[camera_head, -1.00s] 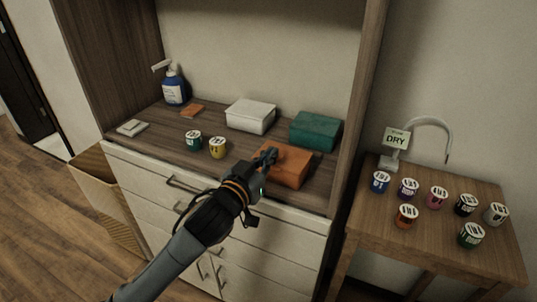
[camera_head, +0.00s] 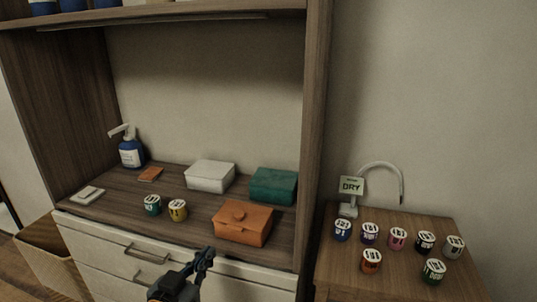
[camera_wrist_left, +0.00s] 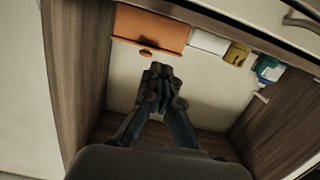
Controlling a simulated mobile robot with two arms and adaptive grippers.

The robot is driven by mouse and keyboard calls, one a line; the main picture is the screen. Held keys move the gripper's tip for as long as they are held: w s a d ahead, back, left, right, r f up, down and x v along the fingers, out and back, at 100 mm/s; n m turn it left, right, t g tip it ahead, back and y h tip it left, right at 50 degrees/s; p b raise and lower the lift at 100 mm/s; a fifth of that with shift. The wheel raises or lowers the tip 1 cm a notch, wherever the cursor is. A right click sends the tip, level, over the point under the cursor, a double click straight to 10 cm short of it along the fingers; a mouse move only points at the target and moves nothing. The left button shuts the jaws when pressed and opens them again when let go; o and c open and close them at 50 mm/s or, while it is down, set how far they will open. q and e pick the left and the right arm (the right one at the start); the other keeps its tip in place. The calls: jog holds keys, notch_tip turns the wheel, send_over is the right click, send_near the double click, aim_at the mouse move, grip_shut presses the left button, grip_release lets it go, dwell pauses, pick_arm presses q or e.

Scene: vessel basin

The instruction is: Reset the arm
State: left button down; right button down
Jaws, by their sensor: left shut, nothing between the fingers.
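My left gripper (camera_head: 205,258) is low in the head view, in front of the cabinet's counter and drawers. It is shut and empty, apart from the orange box (camera_head: 242,224), which sits closed at the counter's front right. In the left wrist view the shut fingers (camera_wrist_left: 160,72) point toward the orange box (camera_wrist_left: 150,30), with a gap between. My right gripper is in neither view.
On the counter (camera_head: 120,187) stand a white box (camera_head: 210,176), a green box (camera_head: 273,186), a green jar (camera_head: 152,205), a yellow jar (camera_head: 177,210) and a blue pump bottle (camera_head: 131,152). A side table (camera_head: 400,284) at right holds several jars and a DRY sign (camera_head: 351,186).

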pick_arm(q)
jog(key=s+a+f+n+g+y, duration=0.1)
jog(key=s+f+g, duration=0.2)
jog(key=s+f, duration=0.3)
jog(key=s+a+f+g+y, duration=0.2)
jog(key=s+f+g, duration=0.1)
jog(key=f, duration=0.6)
jog(key=s+f+g, duration=0.4)
jog(key=s, duration=0.4)
jog(key=s+f+g, duration=0.3)
jog(key=s+f, duration=0.2)
jog(key=s, duration=0.3)
notch_tip(320, 180, down, 23)
jog(key=p, duration=0.1)
jog(key=s+a+f+g+p, duration=0.1)
jog(key=s+f, duration=0.7)
jog(key=s+a+f+m+g, duration=0.1)
jog(key=s+a+f, duration=0.1)
jog(key=s+f, duration=0.6)
jog(key=shift+s+a+p, duration=0.3)
jog(key=shift+s+p, duration=0.05)
jog(key=shift+s, duration=0.35)
jog(key=shift+f, duration=0.1)
